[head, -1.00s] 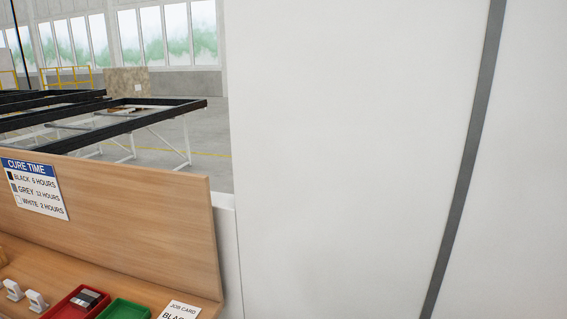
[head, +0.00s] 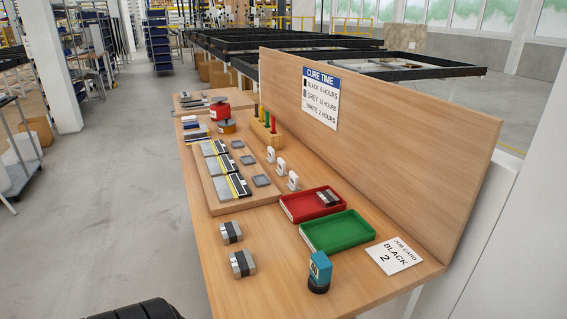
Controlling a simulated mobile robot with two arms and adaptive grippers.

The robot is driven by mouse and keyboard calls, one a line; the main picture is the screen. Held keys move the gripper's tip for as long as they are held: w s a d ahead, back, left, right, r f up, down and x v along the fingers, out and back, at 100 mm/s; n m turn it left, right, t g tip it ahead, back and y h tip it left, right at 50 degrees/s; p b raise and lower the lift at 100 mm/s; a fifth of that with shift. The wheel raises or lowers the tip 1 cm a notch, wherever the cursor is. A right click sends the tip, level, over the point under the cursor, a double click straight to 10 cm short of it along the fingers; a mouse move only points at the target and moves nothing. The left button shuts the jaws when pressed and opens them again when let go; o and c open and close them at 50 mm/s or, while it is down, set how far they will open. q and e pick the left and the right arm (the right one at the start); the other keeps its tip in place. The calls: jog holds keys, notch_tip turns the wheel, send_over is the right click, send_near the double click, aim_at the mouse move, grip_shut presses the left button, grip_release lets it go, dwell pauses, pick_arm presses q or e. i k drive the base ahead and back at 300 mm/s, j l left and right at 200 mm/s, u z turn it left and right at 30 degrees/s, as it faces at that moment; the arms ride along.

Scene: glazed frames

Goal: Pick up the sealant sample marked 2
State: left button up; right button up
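Three flat grey-and-black samples with yellow strips lie in a row on a wooden board (head: 206,194) on the bench: a far one (head: 212,147), a middle one (head: 221,164) and a near one (head: 233,187). Small grey squares lie beside them. Three white upright markers stand right of the board: far (head: 271,155), middle (head: 281,167), near (head: 293,181). Any numbers on these are too small to read, so I cannot tell which sample is marked 2. The job card (head: 394,256) reads BLACK 2. Neither gripper is in view.
A red tray (head: 291,211) holds a grey-black piece. A green tray (head: 338,246) looks empty. Two grey-black blocks (head: 231,232) (head: 242,263) and a blue-topped item (head: 319,271) stand at the near end. The cure-time sign (head: 320,97) hangs on the back panel. Floor left of the bench is clear.

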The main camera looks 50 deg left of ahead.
aim_at(242, 264)
jog(key=u, duration=1.9)
